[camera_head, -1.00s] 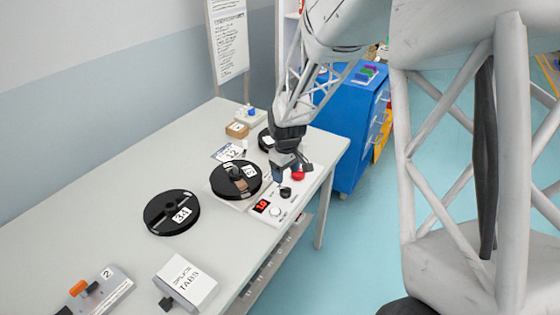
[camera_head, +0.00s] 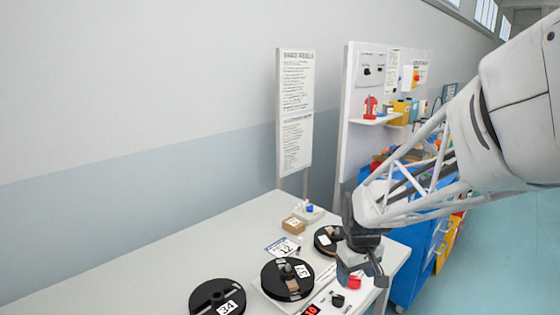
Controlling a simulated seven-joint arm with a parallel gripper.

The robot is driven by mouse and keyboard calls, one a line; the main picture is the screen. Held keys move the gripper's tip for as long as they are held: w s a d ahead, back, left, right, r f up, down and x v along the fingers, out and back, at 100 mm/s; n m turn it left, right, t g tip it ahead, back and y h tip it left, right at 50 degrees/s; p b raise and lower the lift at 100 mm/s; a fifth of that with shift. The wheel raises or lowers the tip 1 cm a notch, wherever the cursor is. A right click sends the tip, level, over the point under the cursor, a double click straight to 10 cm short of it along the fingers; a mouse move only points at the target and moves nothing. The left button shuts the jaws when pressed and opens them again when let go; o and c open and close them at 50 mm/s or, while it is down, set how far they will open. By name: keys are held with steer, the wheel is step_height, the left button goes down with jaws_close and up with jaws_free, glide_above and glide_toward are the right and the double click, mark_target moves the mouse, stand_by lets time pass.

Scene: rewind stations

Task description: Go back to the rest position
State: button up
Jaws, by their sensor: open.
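My gripper (camera_head: 362,270) is above the right edge of the white table (camera_head: 150,258), over the control panel of the rewind station. It points down and its jaws look empty. Just below it are a red button (camera_head: 354,283) and a black knob (camera_head: 338,299); the gripper appears apart from them, though the gap is hard to judge. My arm comes in from the right side of the view.
A black reel labelled 34 (camera_head: 205,294) lies at the front. Another reel (camera_head: 322,240) is behind the gripper, near a small cardboard box (camera_head: 292,225). A sign board (camera_head: 296,115) stands behind the table. A blue cabinet (camera_head: 408,283) is to the right. The table's left part is clear.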

steer(key=s+r+m, duration=0.2)
steer(key=s+r, duration=0.2)
steer(key=s, duration=0.7)
steer(key=s+r+m+t, duration=0.1)
steer(key=s+r, duration=0.4)
steer(key=s, duration=0.6)
steer(key=shift+s+d+m+t, duration=0.15)
steer(key=shift+s+m+t, duration=0.2)
steer(key=shift+m, duration=0.35)
